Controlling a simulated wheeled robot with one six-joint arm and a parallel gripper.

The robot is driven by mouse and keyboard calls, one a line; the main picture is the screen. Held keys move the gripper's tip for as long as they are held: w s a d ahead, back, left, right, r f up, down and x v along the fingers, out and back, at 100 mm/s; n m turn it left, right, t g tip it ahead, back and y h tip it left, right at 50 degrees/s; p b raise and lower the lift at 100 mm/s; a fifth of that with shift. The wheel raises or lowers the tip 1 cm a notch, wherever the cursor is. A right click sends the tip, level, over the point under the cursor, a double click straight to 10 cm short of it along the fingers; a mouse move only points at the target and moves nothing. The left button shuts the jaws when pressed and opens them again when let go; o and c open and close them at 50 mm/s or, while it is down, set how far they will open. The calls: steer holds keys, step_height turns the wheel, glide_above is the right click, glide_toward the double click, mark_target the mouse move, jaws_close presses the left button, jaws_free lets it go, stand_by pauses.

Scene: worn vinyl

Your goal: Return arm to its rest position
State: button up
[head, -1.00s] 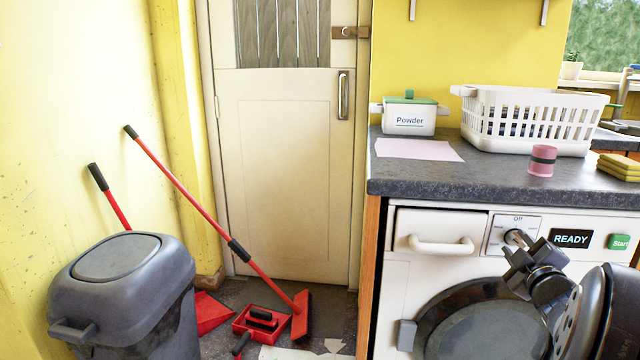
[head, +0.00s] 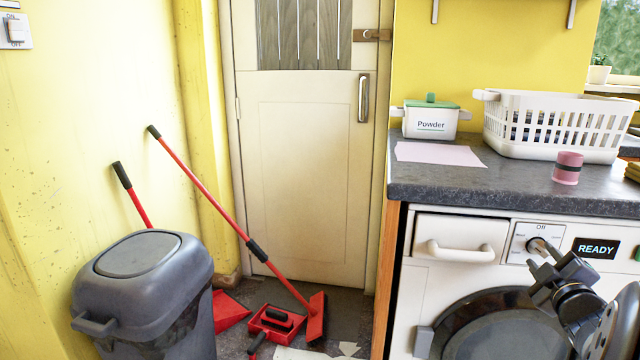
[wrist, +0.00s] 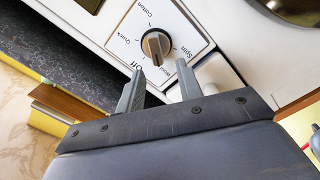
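My gripper (head: 546,268) is at the lower right of the head view, in front of the washing machine's control panel. Its two fingers stand apart with nothing between them, as the wrist view (wrist: 160,68) shows. The washing machine (head: 408,300) has a dial (head: 536,244) just above and behind my fingers. The fingers look clear of the dial.
A dark worktop (head: 450,185) above the machine holds a powder box (head: 430,120), a white basket (head: 550,125) and a pink pot (head: 567,168). A grey bin (head: 145,290) and a red broom (head: 205,195) stand at the left, before a closed door (head: 305,180).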

mark_target(538, 237)
steer(key=p+v, duration=0.2)
steer(key=v, duration=0.5)
steer(key=x, duration=0.3)
steer(key=b+x, duration=0.1)
steer(key=x, duration=0.3)
steer(key=b+x, duration=0.1)
steer(key=x, duration=0.2)
steer(key=shift+w+r, duration=0.25)
steer(key=shift+w, duration=0.15)
steer(key=shift+s+d+r+m+p, duration=0.1)
steer(key=shift+r+m+p, duration=0.1)
steer(key=shift+m+p, duration=0.75)
steer(key=m+p, duration=0.1)
steer(key=m, duration=0.1)
steer(key=m+p, duration=0.2)
steer(key=shift+s+d+r, duration=0.1)
steer(key=shift+d+r, duration=0.05)
steer(key=shift+d, duration=0.1)
steer(key=m+p, duration=0.5)
steer(key=shift+s+d+r+m, duration=0.1)
steer(key=shift+d+m, duration=0.15)
steer(key=shift+d, duration=0.15)
steer(key=shift+s+m, duration=0.25)
steer(key=shift+m, duration=0.05)
steer(key=p+v, duration=0.1)
steer(key=v, duration=0.8)
steer(key=shift+s+f, duration=0.2)
steer(key=shift+s, duration=0.15)
steer(key=shift+a, duration=0.1)
